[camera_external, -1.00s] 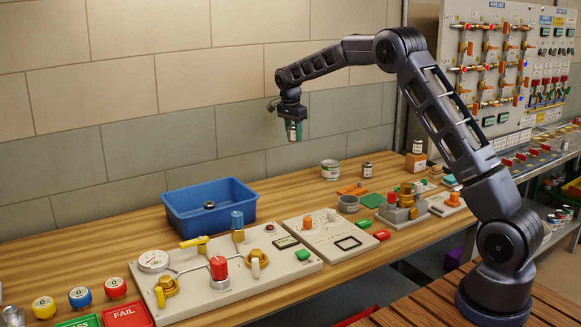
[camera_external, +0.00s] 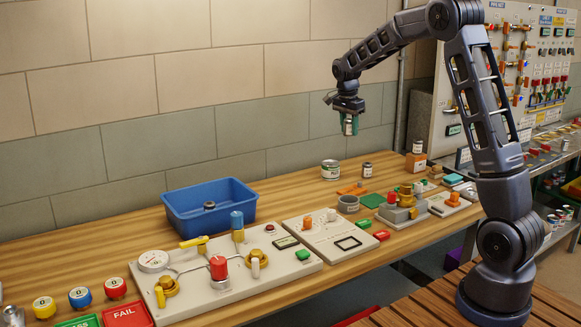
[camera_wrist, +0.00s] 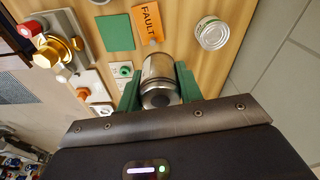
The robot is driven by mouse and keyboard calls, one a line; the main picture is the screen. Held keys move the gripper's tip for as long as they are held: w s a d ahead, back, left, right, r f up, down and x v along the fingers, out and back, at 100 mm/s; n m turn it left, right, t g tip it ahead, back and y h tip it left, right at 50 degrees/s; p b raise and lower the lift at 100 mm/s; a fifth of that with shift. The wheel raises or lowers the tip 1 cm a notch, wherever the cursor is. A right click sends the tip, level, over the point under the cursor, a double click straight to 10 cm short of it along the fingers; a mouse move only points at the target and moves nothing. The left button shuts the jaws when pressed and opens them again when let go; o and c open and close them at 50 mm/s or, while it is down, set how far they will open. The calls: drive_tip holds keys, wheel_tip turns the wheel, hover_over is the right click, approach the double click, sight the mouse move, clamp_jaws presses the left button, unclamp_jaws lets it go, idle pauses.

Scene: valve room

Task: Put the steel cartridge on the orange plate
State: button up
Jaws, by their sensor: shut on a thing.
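My gripper (camera_external: 350,127) is shut on the steel cartridge (camera_wrist: 158,70), a shiny cylinder between its green fingers in the wrist view. It holds the cartridge in the air, well above the wooden bench. The orange plate (camera_external: 352,189) lies flat on the bench below. In the external view the fingers hide much of the cartridge.
A green plate (camera_external: 373,200) lies beside the orange one. A labelled can (camera_external: 330,169), a small jar (camera_external: 367,170) and a grey ring-shaped cup (camera_external: 348,204) stand close by. A valve block (camera_external: 400,212) is to the right. A blue bin (camera_external: 209,205) is to the left.

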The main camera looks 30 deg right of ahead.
drive_tip(key=s+d, duration=0.1)
drive_tip(key=s, duration=0.1)
approach(353, 189)
drive_tip(key=f, duration=0.6)
drive_tip(key=shift+d+f, duration=0.1)
drive_tip(key=shift+d, duration=0.25)
drive_tip(key=shift+f, duration=0.1)
drive_tip(key=o, duration=1.2)
drive_tip(key=shift+c, duration=0.2)
